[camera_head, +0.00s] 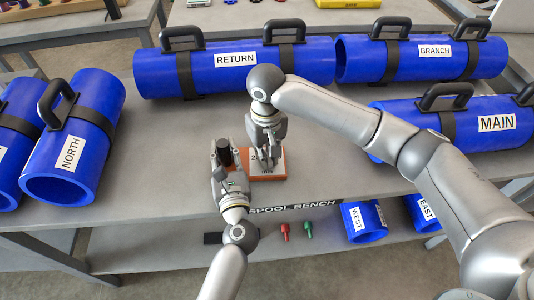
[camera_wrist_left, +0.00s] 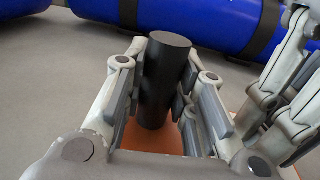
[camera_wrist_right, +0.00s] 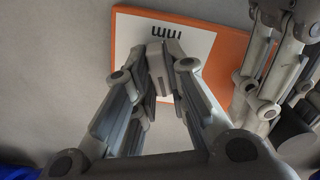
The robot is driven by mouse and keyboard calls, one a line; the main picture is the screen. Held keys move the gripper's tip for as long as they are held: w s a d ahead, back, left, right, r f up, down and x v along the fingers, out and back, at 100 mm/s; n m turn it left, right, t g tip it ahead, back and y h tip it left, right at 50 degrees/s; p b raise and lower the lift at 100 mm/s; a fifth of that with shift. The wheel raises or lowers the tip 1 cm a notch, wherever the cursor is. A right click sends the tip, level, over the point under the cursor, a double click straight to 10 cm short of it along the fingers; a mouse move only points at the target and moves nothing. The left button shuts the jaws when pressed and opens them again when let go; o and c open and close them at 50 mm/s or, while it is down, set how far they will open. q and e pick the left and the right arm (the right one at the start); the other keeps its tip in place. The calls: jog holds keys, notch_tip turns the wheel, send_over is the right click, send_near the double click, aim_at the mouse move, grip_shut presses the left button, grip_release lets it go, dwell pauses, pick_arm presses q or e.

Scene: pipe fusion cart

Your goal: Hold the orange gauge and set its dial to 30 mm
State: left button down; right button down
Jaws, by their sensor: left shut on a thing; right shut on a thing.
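The orange gauge (camera_head: 279,177) lies flat on the grey bench, with a white face that shows part of a "2" and, in the right wrist view, an upside-down "mm" (camera_wrist_right: 168,36). A black upright cylinder (camera_wrist_left: 164,82) rises from its left end. My left gripper (camera_head: 229,160) is shut on this black cylinder, one finger on each side. My right gripper (camera_head: 267,157) points down over the white face and is shut on a small part there, presumably the dial.
Blue pipes labelled RETURN (camera_head: 235,75), BRANCH (camera_head: 420,58), MAIN (camera_head: 480,128) and NORTH (camera_head: 75,145) lie around the bench. A lower shelf holds WEST (camera_head: 364,222) and EAST (camera_head: 422,212) pieces and a red (camera_head: 284,232) and a green (camera_head: 308,229) part. Bench around the gauge is clear.

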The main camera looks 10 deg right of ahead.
pick_arm(q)
jog(key=shift+f, duration=0.3)
pick_arm(e)
jog(key=shift+a+m, duration=0.1)
jog(key=shift+m, duration=0.7)
pick_arm(q)
jog(key=shift+d, duration=0.1)
pick_arm(e)
jog(key=m, duration=0.3)
jog(key=c, duration=1.3)
grip_release()
jog(key=shift+a, duration=0.1)
jog(key=o, duration=1.3)
jog(key=shift+r, duration=0.1)
